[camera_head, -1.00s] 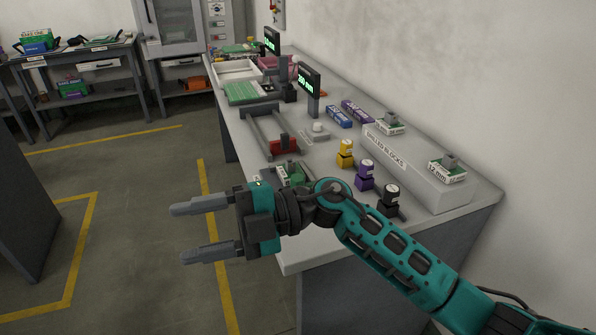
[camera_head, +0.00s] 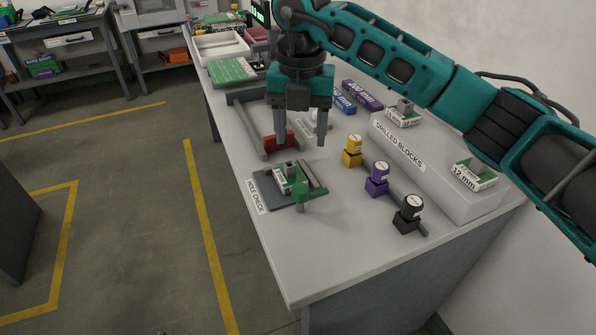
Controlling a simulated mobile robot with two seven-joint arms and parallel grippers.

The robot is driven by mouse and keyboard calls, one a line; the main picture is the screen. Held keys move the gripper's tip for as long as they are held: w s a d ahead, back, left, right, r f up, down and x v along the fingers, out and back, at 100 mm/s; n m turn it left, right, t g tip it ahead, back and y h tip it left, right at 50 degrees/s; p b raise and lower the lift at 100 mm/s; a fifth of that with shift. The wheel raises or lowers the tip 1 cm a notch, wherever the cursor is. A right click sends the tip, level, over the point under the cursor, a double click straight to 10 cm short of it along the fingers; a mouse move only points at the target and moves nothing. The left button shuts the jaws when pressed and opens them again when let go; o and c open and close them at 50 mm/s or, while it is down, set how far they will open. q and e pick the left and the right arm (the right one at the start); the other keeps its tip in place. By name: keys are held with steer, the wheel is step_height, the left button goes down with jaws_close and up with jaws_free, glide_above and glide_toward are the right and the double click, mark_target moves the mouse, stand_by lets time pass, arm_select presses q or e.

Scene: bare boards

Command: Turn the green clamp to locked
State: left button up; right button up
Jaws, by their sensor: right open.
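The green clamp (camera_head: 300,191) stands at the front right edge of a dark plate (camera_head: 257,195) on the bench, beside a grey block with a green and white label (camera_head: 284,179). A green arm sticks out from it toward the right; whether this counts as locked I cannot tell. My right gripper (camera_head: 300,142) points down, open and empty, above the bench and behind the clamp, apart from it. My left gripper is not in view.
Yellow (camera_head: 352,151), purple (camera_head: 377,180) and black (camera_head: 408,214) knobbed pieces stand right of the clamp. A long grey drilled-blocks stand (camera_head: 440,175) lies along the wall side. A red part on a grey frame (camera_head: 270,142) is by my fingers. The front bench corner is clear.

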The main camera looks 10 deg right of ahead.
mark_target(301, 185)
steer(key=f, duration=1)
steer(key=shift+s+f, duration=0.2)
steer(key=shift+f, duration=0.45)
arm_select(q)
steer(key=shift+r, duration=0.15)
arm_select(e)
steer(key=shift+f, duration=0.25)
steer(key=c, duration=1)
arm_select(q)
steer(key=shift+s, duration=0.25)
arm_select(e)
steer(key=shift+c, duration=0.2)
